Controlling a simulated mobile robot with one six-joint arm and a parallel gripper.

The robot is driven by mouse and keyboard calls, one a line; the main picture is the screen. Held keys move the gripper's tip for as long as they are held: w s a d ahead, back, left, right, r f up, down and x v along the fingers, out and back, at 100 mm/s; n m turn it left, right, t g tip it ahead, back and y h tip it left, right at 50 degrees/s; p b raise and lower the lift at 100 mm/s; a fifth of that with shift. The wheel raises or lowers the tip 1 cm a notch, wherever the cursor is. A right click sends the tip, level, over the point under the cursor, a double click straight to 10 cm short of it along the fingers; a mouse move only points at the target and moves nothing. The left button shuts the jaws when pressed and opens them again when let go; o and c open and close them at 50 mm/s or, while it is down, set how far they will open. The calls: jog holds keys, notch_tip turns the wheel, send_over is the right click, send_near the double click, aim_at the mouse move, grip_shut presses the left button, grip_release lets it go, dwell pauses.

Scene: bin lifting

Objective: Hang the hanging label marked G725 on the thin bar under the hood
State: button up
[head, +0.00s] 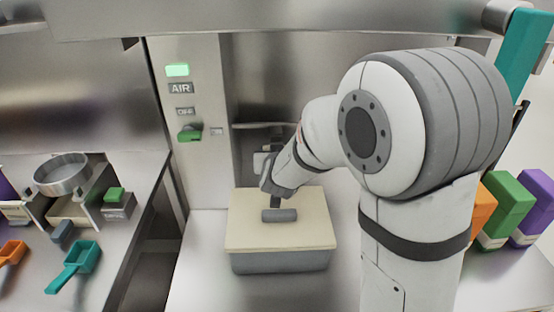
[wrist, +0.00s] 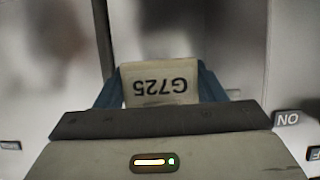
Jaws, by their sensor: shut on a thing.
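The hanging label marked G725 (wrist: 160,84) is a pale tag, its print upside down in the wrist view. My gripper (wrist: 160,92) is shut on it, with a blue finger on each side. In the head view my gripper (head: 268,178) is under the hood, above the lidded box, and partly hidden by my arm. A pale patch beside it there may be the label. The thin bar (head: 262,125) runs across the recess under the hood, above my gripper. Its right end is hidden behind my arm. The label appears below the bar; contact cannot be told.
A grey box with a cream lid (head: 240,232) and dark handle stands below my gripper. A panel (head: 187,85) with AIR and OFF signs stands left. Scoops and a round pan (head: 62,175) lie on the left counter; colored boxes (head: 510,205) stand right.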

jog(key=r+x, duration=0.1)
jog(key=x, duration=0.8)
jog(key=shift+w+r, duration=0.35)
jog(key=shift+r, duration=0.05)
dwell(0.4)
jog(key=o, duration=1)
jog(key=shift+c, duration=0.2)
